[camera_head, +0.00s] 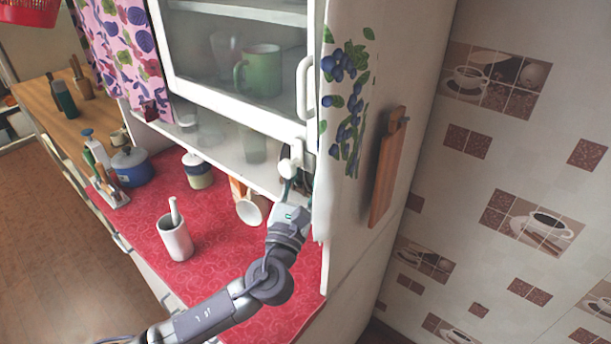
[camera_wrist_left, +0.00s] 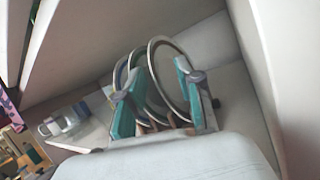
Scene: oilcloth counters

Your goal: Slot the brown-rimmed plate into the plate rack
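My left gripper (camera_head: 290,178) reaches into the open shelf under the glass-door cabinet; its tips are mostly hidden in the head view. In the left wrist view, its teal-padded fingers (camera_wrist_left: 158,98) stand apart. Several round plates stand on edge between and beyond them. The nearest plate (camera_wrist_left: 172,72) has a dark brownish rim and stands beside the right finger, with no pinch visible. Another plate (camera_wrist_left: 136,72) stands behind it to the left. Wooden pegs of the plate rack (camera_wrist_left: 152,124) show low between the fingers; how the plates sit in them is hidden. My right gripper is out of view.
A white mortar (camera_head: 175,238), a lidded jar (camera_head: 197,171) and a blue pot (camera_head: 132,168) stand farther left. The cabinet's side panel (camera_head: 345,190) closes off the right.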

